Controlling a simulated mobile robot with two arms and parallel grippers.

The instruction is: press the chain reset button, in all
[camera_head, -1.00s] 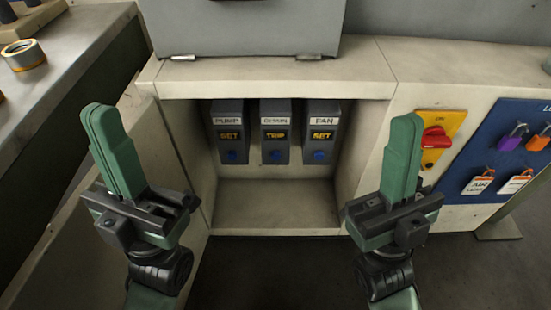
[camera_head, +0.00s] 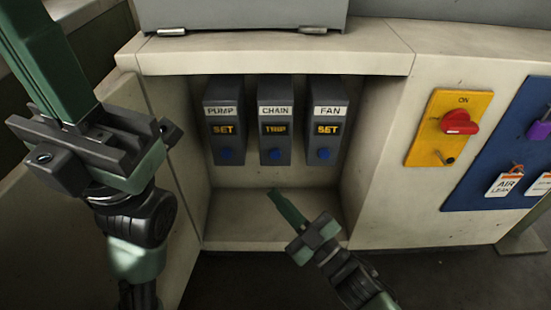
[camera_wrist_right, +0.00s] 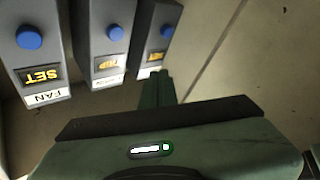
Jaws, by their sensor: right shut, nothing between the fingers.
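The chain unit (camera_head: 276,106) is the middle of three grey boxes in the recess, and its display reads TRIP. Its blue reset button (camera_head: 275,154) is low on its front and also shows at the top of the right wrist view (camera_wrist_right: 117,9). My right gripper (camera_head: 281,201) is shut and empty, inside the front of the recess. Its tip is below the chain button in the picture, apart from it. My left gripper (camera_head: 42,62) is at the far left, its fingers together and empty, its tips cut off by the frame.
The pump unit (camera_head: 223,110) and fan unit (camera_head: 328,108) flank the chain unit and read SET. The recess has side walls and a top ledge (camera_head: 280,62). To the right are a red switch (camera_head: 459,122) on a yellow plate and a blue board (camera_head: 500,150) with tags.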

